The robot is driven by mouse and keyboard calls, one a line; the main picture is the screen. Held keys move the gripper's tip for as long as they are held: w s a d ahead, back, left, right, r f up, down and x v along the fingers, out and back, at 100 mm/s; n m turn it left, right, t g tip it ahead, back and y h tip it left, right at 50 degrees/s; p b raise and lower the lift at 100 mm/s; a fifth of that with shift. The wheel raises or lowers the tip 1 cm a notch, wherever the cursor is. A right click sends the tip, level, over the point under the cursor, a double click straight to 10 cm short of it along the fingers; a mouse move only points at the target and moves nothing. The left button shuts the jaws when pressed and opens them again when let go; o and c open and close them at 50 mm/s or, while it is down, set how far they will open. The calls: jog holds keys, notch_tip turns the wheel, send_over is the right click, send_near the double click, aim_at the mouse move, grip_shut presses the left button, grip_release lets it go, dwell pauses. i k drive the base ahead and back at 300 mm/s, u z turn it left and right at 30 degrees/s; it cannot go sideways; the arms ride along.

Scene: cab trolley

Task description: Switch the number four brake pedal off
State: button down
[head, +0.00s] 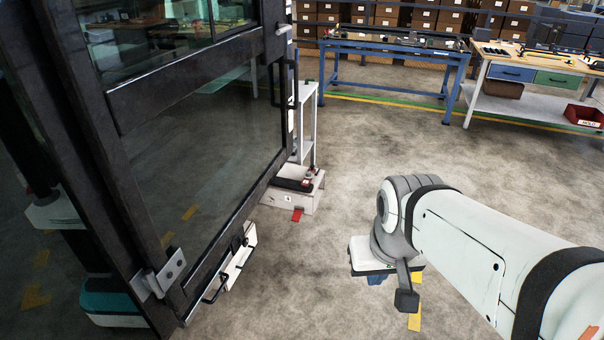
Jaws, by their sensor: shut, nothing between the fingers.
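A low white trolley base (290,197) stands just beyond the cab door's far edge, with an upright white frame on it. A small red pedal (297,215) sticks out low at the base's near side, close to the floor. A small label above it is too small to read. Other pedals cannot be made out clearly. My gripper (406,299) hangs at the end of my arm at lower right, over open floor. It is shut and empty, apart from the red pedal, to its right and nearer to me.
A dark-framed glass door (200,180) fills the left side; a white box-like part (238,258) sits by its lower edge. A blue workbench (390,50) and another bench (540,68) with a red bin (585,116) stand behind. The middle floor is clear.

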aim_at(297, 214)
jog(key=z, duration=0.25)
jog(key=i, duration=1.6)
jog(key=u, duration=0.2)
